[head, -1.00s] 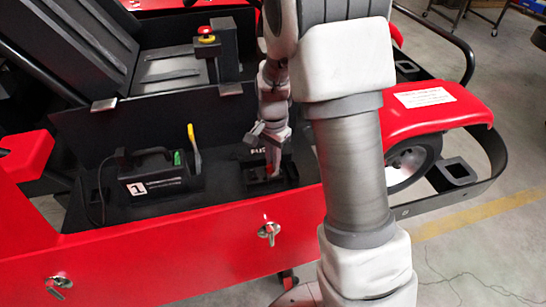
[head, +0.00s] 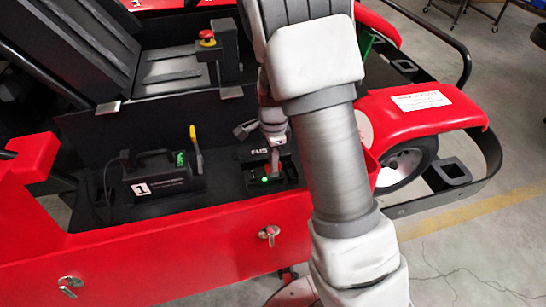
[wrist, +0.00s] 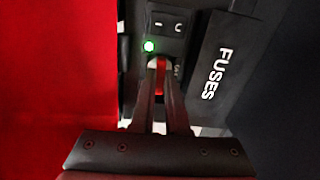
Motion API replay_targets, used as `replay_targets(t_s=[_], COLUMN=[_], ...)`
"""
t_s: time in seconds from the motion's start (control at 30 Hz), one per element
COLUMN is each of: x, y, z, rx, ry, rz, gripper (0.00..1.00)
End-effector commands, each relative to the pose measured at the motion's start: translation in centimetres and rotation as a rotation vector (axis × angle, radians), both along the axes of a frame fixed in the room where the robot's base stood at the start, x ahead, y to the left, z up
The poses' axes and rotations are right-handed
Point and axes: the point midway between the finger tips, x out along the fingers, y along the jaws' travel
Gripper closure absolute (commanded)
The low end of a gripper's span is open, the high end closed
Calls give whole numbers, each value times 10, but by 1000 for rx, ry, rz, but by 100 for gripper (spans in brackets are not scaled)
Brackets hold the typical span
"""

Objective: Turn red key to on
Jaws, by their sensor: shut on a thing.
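The red key (wrist: 160,78) shows in the wrist view as a narrow red strip between my two fingers. My gripper (wrist: 161,64) is shut on it, and the fingers hide most of its head and slot. A green light (wrist: 149,46) is lit just beside the fingertips. It also shows in the head view (head: 264,179). In the head view my gripper (head: 274,163) points down at the small black switch panel (head: 288,175) in the kart's side tray. The key is too small there to make out its angle.
A rocker switch (wrist: 165,24) sits just above the fingertips in the wrist view. The black fuse box (wrist: 222,75) stands close on the right. In the head view, a black box marked 1 (head: 160,177) and a red stop button (head: 207,39) are to the left.

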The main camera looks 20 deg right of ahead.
Motion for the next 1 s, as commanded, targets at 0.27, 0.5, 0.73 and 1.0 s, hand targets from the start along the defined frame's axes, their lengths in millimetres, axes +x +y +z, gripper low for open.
replay_targets(t_s=[0.27,0.5,0.73,1.0], x=[0,0,0,1], y=[0,0,0,1], z=[0,0,0,9], rx=[0,0,0,0], ry=[0,0,0,-4], rz=[-69,-67,-67,-65], gripper=[100,68,53,53])
